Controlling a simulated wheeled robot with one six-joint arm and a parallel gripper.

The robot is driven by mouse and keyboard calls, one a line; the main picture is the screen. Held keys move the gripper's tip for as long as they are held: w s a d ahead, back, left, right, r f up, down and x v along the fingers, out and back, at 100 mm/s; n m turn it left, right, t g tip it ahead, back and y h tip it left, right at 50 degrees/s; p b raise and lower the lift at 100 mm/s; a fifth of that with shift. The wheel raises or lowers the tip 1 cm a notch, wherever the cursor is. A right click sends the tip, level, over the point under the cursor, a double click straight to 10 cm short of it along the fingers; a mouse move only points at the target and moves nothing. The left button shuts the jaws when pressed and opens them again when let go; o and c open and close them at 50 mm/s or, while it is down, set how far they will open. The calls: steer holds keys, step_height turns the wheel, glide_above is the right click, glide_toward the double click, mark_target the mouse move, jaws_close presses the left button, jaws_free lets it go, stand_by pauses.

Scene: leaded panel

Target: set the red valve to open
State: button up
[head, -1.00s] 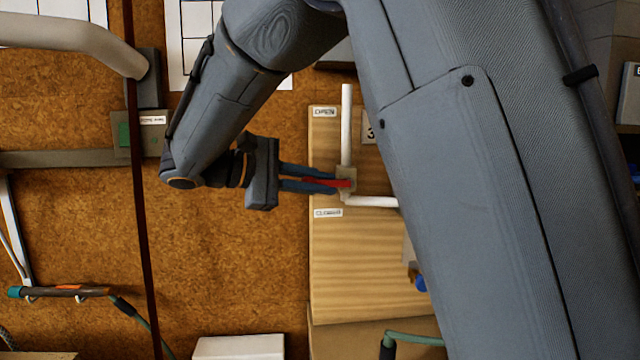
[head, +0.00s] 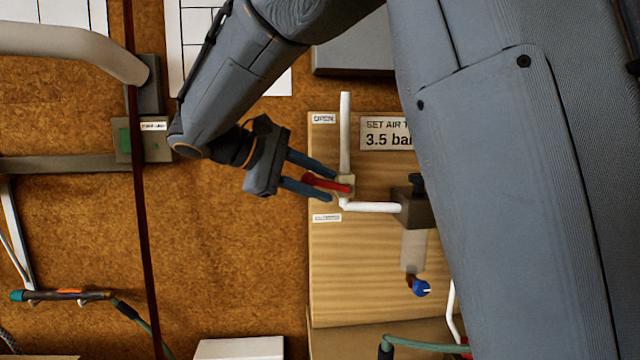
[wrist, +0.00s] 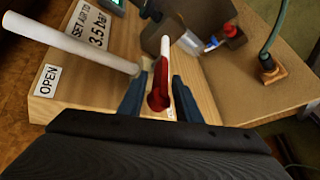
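The red valve handle (head: 322,182) points left and slightly up from its pale valve body (head: 346,184) on the wooden board. The OPEN label (head: 324,118) is above it, and a label (head: 327,217) too blurred to read now is below. My gripper (head: 332,184) is open, with one blue finger on each side of the handle. In the wrist view the red handle (wrist: 158,88) stands between the fingers, with a visible gap at the right finger. Contact at the left finger is hard to judge. The OPEN label (wrist: 47,80) is at left there.
White pipes (head: 345,130) run up and right from the valve. My arm covers the right side.

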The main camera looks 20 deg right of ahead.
mark_target(311, 179)
steer(key=b+v, duration=0.2)
steer(key=v, duration=0.5)
steer(key=shift+w+f, duration=0.1)
steer(key=shift+a+r, duration=0.25)
steer(key=shift+a, duration=0.15)
steer(key=shift+c, duration=0.4)
